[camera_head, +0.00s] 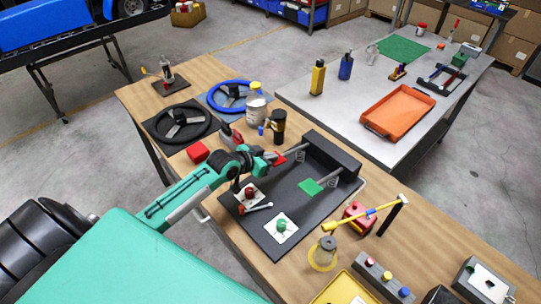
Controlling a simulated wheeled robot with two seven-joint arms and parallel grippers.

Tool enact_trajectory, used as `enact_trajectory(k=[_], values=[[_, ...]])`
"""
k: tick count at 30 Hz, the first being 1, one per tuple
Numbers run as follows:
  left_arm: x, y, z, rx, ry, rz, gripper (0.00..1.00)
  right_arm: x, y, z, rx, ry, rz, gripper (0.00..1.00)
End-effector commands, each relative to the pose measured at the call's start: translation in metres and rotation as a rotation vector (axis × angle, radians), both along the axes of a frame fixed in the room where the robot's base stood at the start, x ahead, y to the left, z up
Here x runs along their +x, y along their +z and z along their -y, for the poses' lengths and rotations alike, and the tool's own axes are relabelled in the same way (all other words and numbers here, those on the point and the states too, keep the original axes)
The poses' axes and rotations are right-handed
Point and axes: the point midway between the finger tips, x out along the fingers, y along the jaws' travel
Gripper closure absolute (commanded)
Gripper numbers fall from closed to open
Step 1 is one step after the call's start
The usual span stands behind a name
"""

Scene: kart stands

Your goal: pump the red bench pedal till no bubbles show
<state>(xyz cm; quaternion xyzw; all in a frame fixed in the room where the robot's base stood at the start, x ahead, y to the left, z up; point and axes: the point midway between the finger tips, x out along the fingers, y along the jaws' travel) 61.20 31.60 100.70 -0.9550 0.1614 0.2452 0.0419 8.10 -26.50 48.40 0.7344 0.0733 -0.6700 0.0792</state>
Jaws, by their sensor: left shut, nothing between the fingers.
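The red pedal (281,160) is a small red pad on a metal lever from a black pedal box (335,155) on the wooden bench. A green pedal (311,187) sits beside it on a second lever. My left gripper (272,160) is shut and empty, right at the red pedal; I cannot tell whether it touches. My gripper partly covers the pedal's left side. A clear jar with a yellow base (324,253) stands near the bench's front; I cannot make out bubbles in it. My right gripper is not in view.
Red and green knobs on white plates and a wrench (257,208) lie on the dark mat below my gripper. An orange tray (398,111) is on the grey table.

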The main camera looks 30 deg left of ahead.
Motion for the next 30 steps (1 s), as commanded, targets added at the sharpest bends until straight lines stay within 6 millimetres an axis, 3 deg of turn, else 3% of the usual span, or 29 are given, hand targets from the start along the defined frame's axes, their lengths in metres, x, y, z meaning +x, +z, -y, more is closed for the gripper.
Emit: enact_trajectory(k=[1,3,9,22,30], values=[[-0.004,-0.017,-0.002,0.003,0.000,-0.007,1.00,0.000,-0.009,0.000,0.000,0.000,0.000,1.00],[-0.008,-0.031,-0.003,0.003,-0.001,-0.008,1.00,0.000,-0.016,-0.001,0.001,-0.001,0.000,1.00],[-0.012,-0.048,-0.004,0.002,0.000,-0.007,1.00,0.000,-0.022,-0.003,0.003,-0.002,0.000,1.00],[-0.013,-0.047,-0.004,0.002,-0.001,-0.015,1.00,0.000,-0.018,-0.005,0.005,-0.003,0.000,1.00],[-0.004,-0.010,-0.003,0.003,0.000,-0.005,1.00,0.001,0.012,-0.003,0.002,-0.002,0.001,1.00]])
